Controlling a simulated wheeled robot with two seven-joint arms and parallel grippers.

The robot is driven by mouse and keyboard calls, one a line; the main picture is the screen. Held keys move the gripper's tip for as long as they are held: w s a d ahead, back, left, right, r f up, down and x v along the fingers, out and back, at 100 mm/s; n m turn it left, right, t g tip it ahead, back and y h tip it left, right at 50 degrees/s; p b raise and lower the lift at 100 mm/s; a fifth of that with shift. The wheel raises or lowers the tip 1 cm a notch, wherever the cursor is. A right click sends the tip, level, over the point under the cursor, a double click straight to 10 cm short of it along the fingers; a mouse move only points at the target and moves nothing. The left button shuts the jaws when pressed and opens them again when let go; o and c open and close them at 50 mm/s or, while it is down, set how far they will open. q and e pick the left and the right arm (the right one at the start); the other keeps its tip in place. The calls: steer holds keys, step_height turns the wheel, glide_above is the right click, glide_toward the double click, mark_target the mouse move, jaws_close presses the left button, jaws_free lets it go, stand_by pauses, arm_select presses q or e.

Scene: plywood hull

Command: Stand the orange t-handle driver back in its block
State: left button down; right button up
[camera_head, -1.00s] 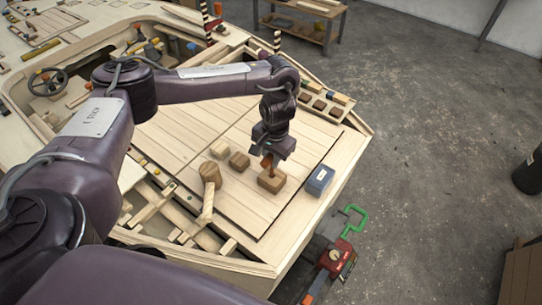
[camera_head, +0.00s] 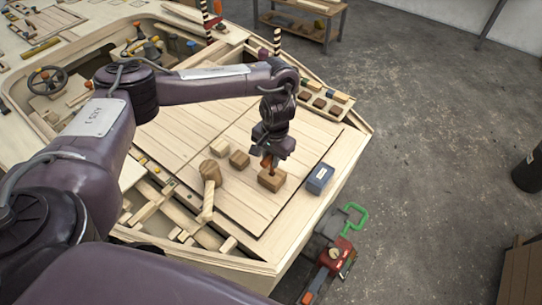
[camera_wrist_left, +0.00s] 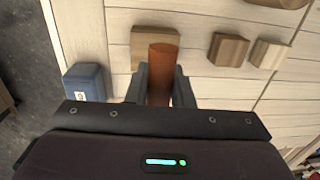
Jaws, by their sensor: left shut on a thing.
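The orange t-handle driver (camera_wrist_left: 162,70) is between the fingers of my left gripper (camera_head: 270,160), which is shut on its handle. In the head view only a bit of the orange handle (camera_head: 266,161) shows, right above the wooden block (camera_head: 272,181). The driver's shaft meets the top of the block; how deep it sits in the block I cannot tell. In the left wrist view the block (camera_wrist_left: 143,40) shows behind the driver. My right gripper is not in view.
A blue box (camera_head: 320,178) stands right of the block and also shows in the left wrist view (camera_wrist_left: 86,82). Small wooden blocks (camera_head: 239,159) and a wooden mallet (camera_head: 209,178) lie to the left. The hull edge drops to the floor at right.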

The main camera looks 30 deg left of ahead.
arm_select(q)
steer(key=shift+f+b, duration=0.3)
steer(key=shift+f, duration=0.4)
steer(key=c, duration=1.2)
jaws_free()
steer(key=r, duration=0.2)
steer(key=r+p, duration=0.1)
steer(key=r, duration=0.4)
steer(key=shift+d+r, duration=0.3)
steer(key=shift+r, duration=0.1)
